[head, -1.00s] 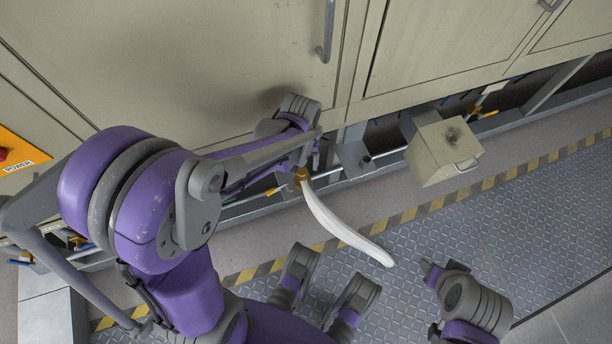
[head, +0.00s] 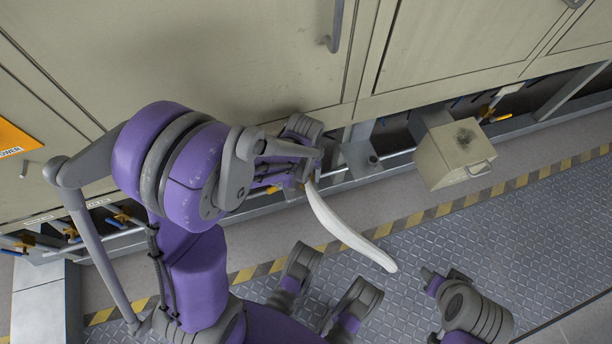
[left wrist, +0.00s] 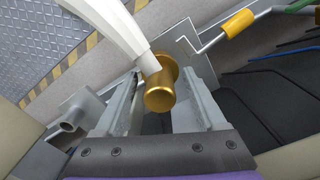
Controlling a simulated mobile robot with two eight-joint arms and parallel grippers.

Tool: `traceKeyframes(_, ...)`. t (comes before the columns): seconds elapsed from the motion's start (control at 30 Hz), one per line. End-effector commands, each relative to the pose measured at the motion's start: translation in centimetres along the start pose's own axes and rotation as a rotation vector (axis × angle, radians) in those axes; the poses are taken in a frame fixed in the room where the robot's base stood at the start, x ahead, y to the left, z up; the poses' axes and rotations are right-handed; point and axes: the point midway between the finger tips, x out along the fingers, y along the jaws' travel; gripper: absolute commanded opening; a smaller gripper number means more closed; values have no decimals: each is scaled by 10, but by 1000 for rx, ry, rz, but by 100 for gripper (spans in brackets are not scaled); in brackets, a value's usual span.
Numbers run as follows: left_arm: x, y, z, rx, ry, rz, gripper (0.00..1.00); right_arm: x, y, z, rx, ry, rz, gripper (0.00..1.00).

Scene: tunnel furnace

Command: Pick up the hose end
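The hose end is a brass fitting (left wrist: 160,92) on a thick white hose (left wrist: 115,30), seen in the left wrist view. In the head view the white hose (head: 345,230) runs from my left gripper (head: 308,172) down to the right over the floor, and the gripper mostly hides the brass. In the left wrist view the two grey fingers of my left gripper (left wrist: 165,78) stand on either side of the fitting, with narrow dark gaps beside it, so they look open around it.
Beige cabinet doors (head: 440,40) stand close behind my left arm. A beige box (head: 455,155) juts out right of the gripper. A rail with yellow-handled valves (left wrist: 238,22) runs below the cabinets. Grey tread plate (head: 500,225) with a yellow-black edge is open floor.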

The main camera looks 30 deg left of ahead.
Motion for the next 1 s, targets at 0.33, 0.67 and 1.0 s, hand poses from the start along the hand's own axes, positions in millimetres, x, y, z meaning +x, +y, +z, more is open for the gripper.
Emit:
traceKeyframes(0.33,0,0,0,0,0,0,8,0,0,0,0,0,0,52)
traceKeyframes(0.67,0,0,0,0,0,0,0,0,0,0,0,0,0,52)
traceKeyframes(1.0,-32,0,0,0,1,0,0,-14,0,-3,0,4,0,52)
